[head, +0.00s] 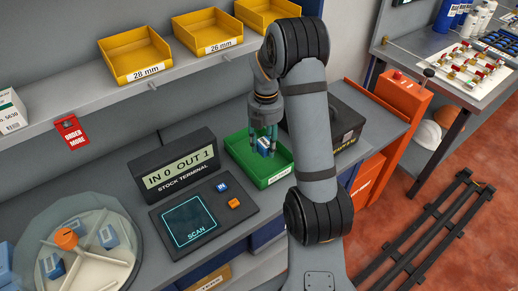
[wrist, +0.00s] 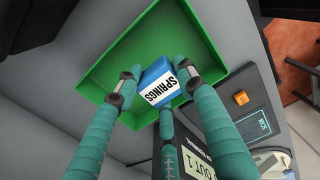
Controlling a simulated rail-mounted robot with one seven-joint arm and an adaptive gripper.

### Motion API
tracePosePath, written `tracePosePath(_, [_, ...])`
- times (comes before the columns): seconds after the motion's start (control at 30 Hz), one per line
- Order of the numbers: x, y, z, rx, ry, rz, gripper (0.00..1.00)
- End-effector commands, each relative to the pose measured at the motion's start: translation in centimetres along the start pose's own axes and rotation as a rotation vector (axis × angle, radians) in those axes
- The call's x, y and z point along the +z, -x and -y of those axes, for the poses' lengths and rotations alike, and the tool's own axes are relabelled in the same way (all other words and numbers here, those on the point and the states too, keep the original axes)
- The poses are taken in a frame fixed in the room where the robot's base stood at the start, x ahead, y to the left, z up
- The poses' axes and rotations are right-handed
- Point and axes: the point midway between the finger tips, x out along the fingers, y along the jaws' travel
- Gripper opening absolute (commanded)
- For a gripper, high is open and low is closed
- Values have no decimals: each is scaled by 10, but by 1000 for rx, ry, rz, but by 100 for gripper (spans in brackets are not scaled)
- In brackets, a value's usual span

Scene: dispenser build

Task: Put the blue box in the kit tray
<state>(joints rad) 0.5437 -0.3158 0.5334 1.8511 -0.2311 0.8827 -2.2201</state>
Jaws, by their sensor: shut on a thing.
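The green kit tray (head: 277,178) lies on the grey counter, right of the stock terminal. It also fills much of the upper middle of the wrist view (wrist: 188,38). My gripper (head: 264,140) points down over the tray. Its teal fingers are shut on a blue and white box (wrist: 158,86) labelled SPRINGS. The held box (head: 264,149) is within the tray's outline in the head view. I cannot tell whether it touches the tray floor. No other thing shows in the visible part of the tray.
The stock terminal (head: 180,170) reads "IN 0 OUT 1". A scan pad (head: 190,222) with blue and orange buttons lies before it. A round dispenser (head: 92,250) holds several blue boxes at left. A dark box (head: 335,125) stands close right of the tray. Yellow bins (head: 137,58) line the shelf above.

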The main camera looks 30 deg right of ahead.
Motion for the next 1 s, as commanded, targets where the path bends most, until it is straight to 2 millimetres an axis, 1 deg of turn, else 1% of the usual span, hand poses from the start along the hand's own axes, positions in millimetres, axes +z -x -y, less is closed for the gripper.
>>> tracePosePath(0.03, [0, -4, -8, -2, 0, -1, 5])
tracePosePath(0.1, [-1, -9, -18, -1, 0, 0, 5])
tracePosePath(0.23, [-1, -16, -27, 0, -2, 0, 5])
tracePosePath(0.33, [-1, -24, -28, -2, -1, 0, 5])
tracePosePath(0.5, [-2, -48, -27, -4, -2, -1, 5])
tracePosePath(0.6, [-1, -56, -28, -1, -2, 0, 5])
tracePosePath(0.83, [-1, -57, -28, 1, -2, 1, 5])
tracePosePath(0.97, [-1, -61, -28, 1, -2, 1, 5])
tracePosePath(1.0, [-1, -62, -28, 0, -2, 1, 39])
